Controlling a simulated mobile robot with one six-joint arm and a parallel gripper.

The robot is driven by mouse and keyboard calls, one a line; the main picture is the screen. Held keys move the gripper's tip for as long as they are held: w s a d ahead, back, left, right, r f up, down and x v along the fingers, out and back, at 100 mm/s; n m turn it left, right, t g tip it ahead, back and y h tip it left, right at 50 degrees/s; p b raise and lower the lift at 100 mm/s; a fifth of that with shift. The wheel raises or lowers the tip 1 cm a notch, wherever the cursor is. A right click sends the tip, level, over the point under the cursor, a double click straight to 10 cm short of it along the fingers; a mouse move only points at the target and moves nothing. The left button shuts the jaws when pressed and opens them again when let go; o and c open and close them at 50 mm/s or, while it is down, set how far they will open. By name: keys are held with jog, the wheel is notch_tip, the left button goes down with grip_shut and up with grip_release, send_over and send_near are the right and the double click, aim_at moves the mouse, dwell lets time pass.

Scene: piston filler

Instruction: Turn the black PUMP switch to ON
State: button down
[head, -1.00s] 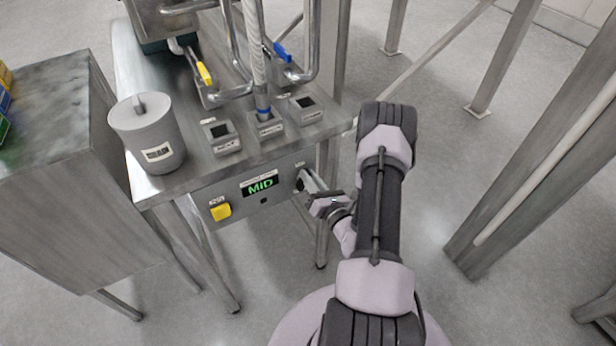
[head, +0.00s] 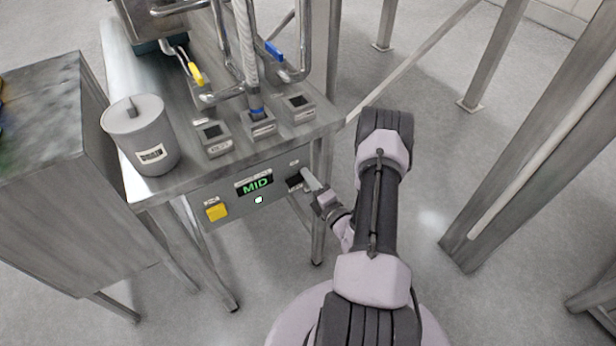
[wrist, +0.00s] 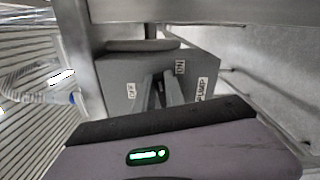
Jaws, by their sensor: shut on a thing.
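The black PUMP switch (head: 294,181) is at the right end of the machine's front panel. My gripper (head: 308,180) reaches it from the right and is shut on its knob. In the wrist view the two fingers (wrist: 158,84) converge on the knob, which is mostly hidden between them. An OFF label (wrist: 131,91), an ON label (wrist: 180,68) and a PUMP label (wrist: 202,90) show around the fingers. I cannot read the knob's exact angle. A small lamp (head: 258,200) under the display glows white.
The display (head: 255,186) reads MID in green, with a yellow button (head: 216,212) to its left. A lidded grey canister (head: 141,135) and several small boxes stand on the machine's top (head: 190,178). Steel posts stand to the right; the floor between is clear.

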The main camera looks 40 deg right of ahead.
jog(key=shift+f+m, duration=0.2)
jog(key=shift+m, duration=0.9)
jog(key=c, duration=1.4)
grip_release()
jog(key=shift+w, duration=0.1)
jog(key=shift+f, duration=0.1)
